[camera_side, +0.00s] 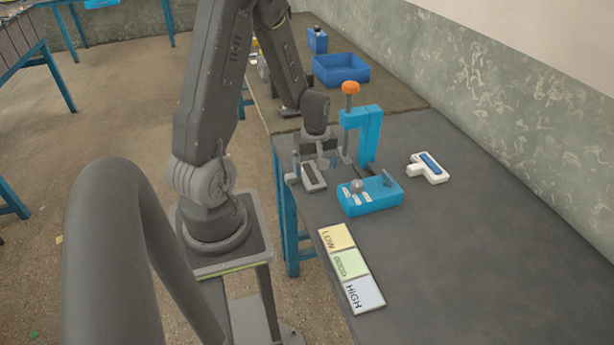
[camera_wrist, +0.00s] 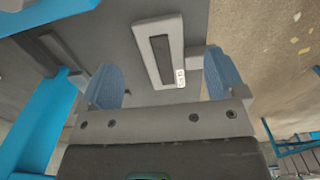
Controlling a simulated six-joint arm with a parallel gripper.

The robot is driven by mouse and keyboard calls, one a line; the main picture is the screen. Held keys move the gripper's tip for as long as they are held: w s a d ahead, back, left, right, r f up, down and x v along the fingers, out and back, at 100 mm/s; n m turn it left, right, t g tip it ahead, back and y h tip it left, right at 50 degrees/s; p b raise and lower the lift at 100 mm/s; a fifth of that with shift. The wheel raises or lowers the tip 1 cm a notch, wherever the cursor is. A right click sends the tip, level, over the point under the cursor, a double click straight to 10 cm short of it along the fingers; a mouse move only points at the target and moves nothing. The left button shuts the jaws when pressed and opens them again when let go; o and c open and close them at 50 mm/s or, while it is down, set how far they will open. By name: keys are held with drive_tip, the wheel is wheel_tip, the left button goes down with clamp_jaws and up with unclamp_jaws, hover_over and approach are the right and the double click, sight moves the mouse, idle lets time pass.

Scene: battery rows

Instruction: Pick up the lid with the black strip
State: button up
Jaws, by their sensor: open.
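The lid (camera_side: 316,181) is a flat light-grey rectangle with a black strip along its middle. It lies on the dark table near the left edge. In the wrist view the lid (camera_wrist: 144,45) is beyond the fingertips, between the two blue fingers, with the black strip (camera_wrist: 159,48) and a small white label at its near right corner. My gripper (camera_side: 316,160) is open and empty, pointing down above the lid; its blue fingers (camera_wrist: 160,72) are spread wider than the lid. The gripper partly hides the lid's far side in the side view.
A blue press stand (camera_side: 369,130) with an orange knob stands close to the right of my gripper. A blue tester block (camera_side: 370,197) is in front of it. A white and blue device (camera_side: 428,168) lies farther right. LOW, GOOD and HIGH cards (camera_side: 350,263) lie nearer. The right table area is clear.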

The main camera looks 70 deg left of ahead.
sight(315, 181)
drive_tip(key=shift+f, duration=2.5)
drive_tip(key=c, duration=1.1)
drive_tip(key=shift+o, duration=0.2)
drive_tip(key=shift+r, duration=0.15)
